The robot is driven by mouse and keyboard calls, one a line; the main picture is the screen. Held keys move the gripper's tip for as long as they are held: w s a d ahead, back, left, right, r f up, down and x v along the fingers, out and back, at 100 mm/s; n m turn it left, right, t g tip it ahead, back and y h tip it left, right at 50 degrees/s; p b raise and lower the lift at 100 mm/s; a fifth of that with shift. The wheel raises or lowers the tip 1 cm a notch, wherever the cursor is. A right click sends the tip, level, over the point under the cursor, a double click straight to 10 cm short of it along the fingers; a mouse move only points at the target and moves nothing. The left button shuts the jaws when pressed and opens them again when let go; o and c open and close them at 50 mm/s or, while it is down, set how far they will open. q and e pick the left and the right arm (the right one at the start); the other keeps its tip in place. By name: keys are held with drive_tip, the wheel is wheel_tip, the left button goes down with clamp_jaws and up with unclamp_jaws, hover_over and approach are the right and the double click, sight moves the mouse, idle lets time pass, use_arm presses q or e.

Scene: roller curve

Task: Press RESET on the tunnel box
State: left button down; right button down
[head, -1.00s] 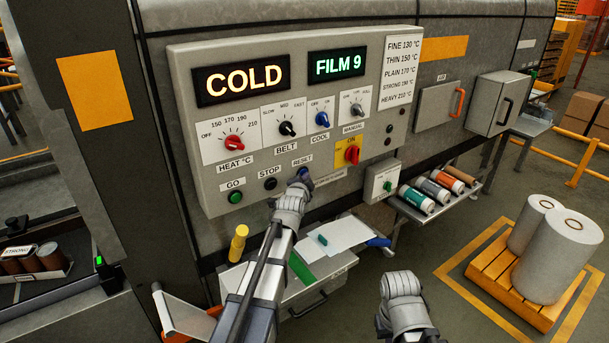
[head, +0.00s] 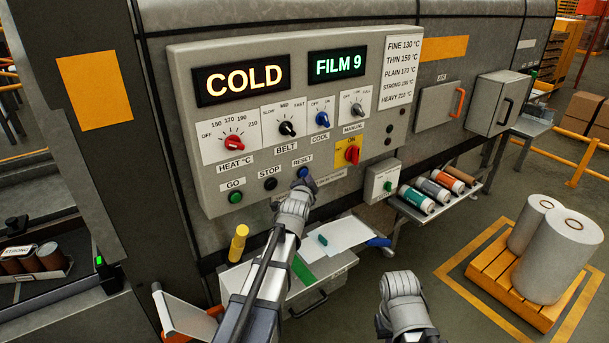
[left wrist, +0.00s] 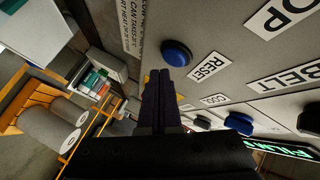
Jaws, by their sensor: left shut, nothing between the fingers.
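The tunnel box's control panel (head: 215,150) shows the round blue RESET button (head: 304,173) on its lower row, next to STOP (head: 270,184) and GO (head: 236,197). My left gripper (head: 306,184) is just below and in front of the RESET button, its fingers closed and empty. In the left wrist view the blue button (left wrist: 176,53) lies just beyond the shut fingertips (left wrist: 160,72), with the RESET label beside it. They look apart, though the gap is hard to judge. My right gripper (head: 402,287) is low in the head view, away from the panel; its fingers cannot be made out.
A red ON switch (head: 352,154) sits right of RESET. Below is a small table (head: 318,275) with papers and a yellow cylinder (head: 239,243). White rolls on an orange pallet (head: 510,283) stand at right.

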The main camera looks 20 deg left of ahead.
use_arm(q)
drive_tip(key=shift+s+d, duration=0.8)
drive_tip(key=shift+d, duration=0.2)
drive_tip(key=shift+s+d, duration=0.75)
drive_tip(key=shift+d, duration=0.25)
drive_tip(key=s+d+f+n+g, duration=0.4)
drive_tip(key=s+d+f+g, duration=0.3)
drive_tip(key=s+d+f, duration=0.35)
drive_tip(key=s+d+f+g, duration=0.1)
drive_tip(key=s+f+g, duration=0.1)
drive_tip(key=s, duration=0.6)
drive_tip(key=s+d+f+n+g, duration=0.1)
drive_tip(key=s+d+f+g, duration=0.1)
drive_tip(key=s, duration=0.5)
drive_tip(key=s+d+f+n+g+h, duration=0.1)
drive_tip(key=s+g, duration=0.3)
drive_tip(key=s, duration=0.4)
drive_tip(key=shift+s+d+f, duration=0.3)
drive_tip(key=shift+d+f, duration=0.4)
